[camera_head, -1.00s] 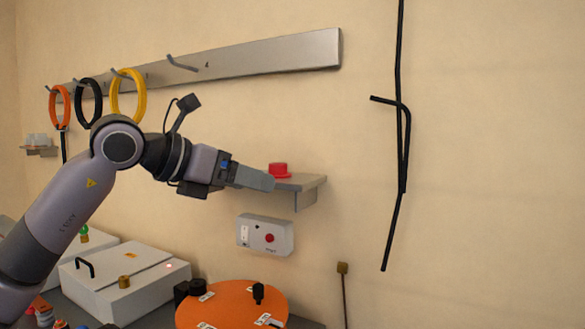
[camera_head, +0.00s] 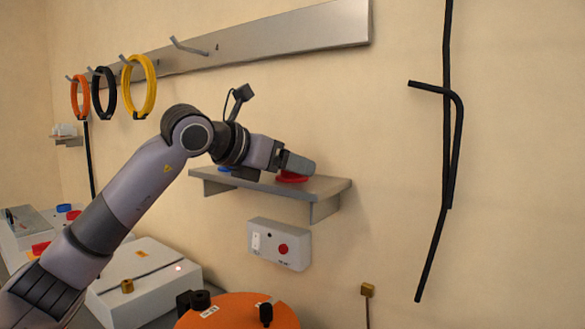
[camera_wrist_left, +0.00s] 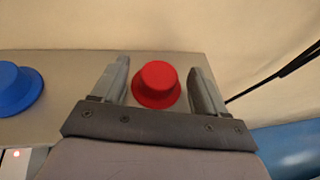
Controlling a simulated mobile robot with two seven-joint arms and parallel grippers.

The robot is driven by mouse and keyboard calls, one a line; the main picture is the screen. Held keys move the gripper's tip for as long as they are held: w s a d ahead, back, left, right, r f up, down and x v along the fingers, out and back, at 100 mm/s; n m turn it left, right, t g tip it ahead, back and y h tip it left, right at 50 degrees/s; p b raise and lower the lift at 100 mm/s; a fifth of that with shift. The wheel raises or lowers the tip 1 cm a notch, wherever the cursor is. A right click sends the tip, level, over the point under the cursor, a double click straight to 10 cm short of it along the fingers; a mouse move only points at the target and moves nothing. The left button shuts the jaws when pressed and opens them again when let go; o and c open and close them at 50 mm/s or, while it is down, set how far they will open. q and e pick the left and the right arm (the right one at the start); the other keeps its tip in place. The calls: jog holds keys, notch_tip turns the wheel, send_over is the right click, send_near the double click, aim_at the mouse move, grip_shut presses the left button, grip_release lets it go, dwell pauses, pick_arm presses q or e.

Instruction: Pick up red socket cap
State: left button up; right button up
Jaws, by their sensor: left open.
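The red socket cap (camera_wrist_left: 157,83) sits on the wall shelf and has a round top with a wider brim. In the left wrist view it lies between the two fingers of my open left gripper (camera_wrist_left: 158,85), with a gap to each finger. In the head view my left gripper (camera_head: 297,166) is over the shelf and hides most of the cap; only part of its red brim (camera_head: 291,178) shows below the fingers. My right gripper is not in view.
The grey shelf (camera_head: 325,187) also holds a blue cap (camera_wrist_left: 18,88), left of the red one. Below is a white control box (camera_head: 265,242) with a red button. Coloured rings hang from a wall rail (camera_head: 290,32). A bent black bar (camera_head: 456,150) is at right.

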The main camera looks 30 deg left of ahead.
pick_arm(q)
jog(key=shift+x, duration=0.75)
jog(key=c, duration=1.1)
jog(key=shift+o, duration=0.2)
